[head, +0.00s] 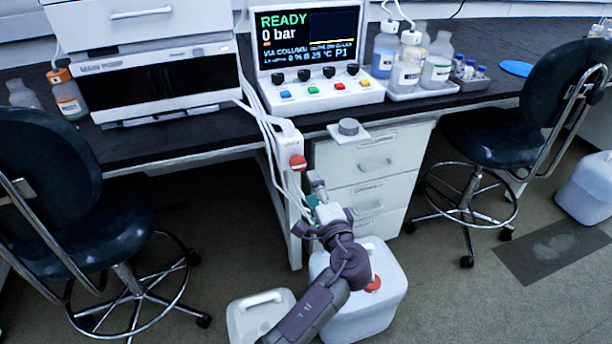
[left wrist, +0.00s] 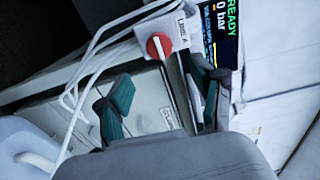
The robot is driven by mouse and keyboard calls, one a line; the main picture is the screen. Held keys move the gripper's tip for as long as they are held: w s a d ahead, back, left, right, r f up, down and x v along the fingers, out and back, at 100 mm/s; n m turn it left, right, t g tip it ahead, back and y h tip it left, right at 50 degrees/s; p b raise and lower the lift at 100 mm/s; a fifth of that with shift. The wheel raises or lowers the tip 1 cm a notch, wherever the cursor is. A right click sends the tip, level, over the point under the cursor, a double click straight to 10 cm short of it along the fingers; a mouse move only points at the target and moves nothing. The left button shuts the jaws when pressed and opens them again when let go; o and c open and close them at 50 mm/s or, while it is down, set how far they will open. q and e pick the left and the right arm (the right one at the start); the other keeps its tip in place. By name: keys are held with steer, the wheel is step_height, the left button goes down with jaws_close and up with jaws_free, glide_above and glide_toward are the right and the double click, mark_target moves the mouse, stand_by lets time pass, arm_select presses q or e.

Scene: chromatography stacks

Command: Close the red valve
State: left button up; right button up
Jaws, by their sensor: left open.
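The red valve (head: 297,161) is a round red knob on a white block at the front edge of the bench. It also shows in the left wrist view (left wrist: 159,46), with a pale bar across its face and a "LINE A" label beside it. White tubes run down from the block. My left gripper (head: 312,192) is below the valve and apart from it. In the left wrist view its teal-padded fingers (left wrist: 166,100) are spread with nothing held between them, and the knob lies beyond them. My right gripper is in neither view.
The instrument display (head: 308,38) reads READY and 0 bar. White drawers (head: 375,150) stand right of the valve, under a grey knob (head: 348,127). White jugs (head: 385,300) are on the floor near my left arm. Dark chairs (head: 50,200) stand at both sides.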

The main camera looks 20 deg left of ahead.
arm_select(q)
steer(key=shift+v, duration=1.5)
